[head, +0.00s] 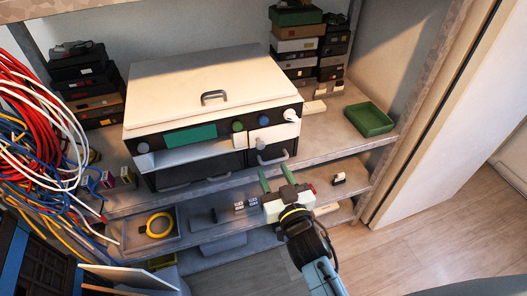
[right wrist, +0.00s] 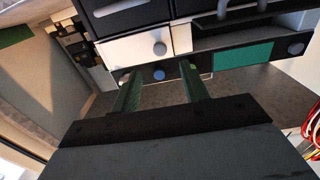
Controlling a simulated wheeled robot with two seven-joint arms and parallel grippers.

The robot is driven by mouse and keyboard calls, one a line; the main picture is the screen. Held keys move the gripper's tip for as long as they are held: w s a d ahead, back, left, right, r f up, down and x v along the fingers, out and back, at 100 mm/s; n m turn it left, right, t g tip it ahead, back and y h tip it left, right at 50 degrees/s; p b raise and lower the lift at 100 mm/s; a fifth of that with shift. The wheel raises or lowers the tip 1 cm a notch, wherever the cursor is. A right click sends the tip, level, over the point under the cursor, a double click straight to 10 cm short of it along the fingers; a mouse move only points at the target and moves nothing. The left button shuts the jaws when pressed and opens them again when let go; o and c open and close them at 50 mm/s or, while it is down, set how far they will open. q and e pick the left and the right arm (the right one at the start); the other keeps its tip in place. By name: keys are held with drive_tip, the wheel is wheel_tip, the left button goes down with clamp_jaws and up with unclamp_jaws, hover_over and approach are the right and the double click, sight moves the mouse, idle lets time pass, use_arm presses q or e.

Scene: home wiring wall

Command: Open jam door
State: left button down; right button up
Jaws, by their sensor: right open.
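The machine with a cream lid (head: 205,85) stands on the shelf. No label for a jam door is readable; a likely one is the white front panel (head: 282,132) at its right, which looks shut. That panel bears a grey knob (head: 260,145) and also shows in the right wrist view (right wrist: 125,48). My right gripper (head: 277,175) is open and empty, below and in front of the panel, apart from it. In the right wrist view its two green fingers (right wrist: 160,72) point at the machine's front near a blue knob (right wrist: 158,74). My left gripper is not in view.
A dark drawer front with a grey handle (head: 272,158) sits below the white panel. A green tray (head: 369,120) lies at the shelf's right. Red, white and blue cables (head: 35,110) hang at the left. A yellow tape roll (head: 159,225) lies on the lower shelf. Floor at right is clear.

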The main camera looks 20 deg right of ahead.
sight(261, 148)
drive_tip(key=w+b, duration=0.1)
drive_tip(key=w, duration=0.7)
drive_tip(key=shift+w+a, duration=0.15)
drive_tip(key=shift+w, duration=0.15)
drive_tip(key=shift+c, duration=0.3)
clamp_jaws()
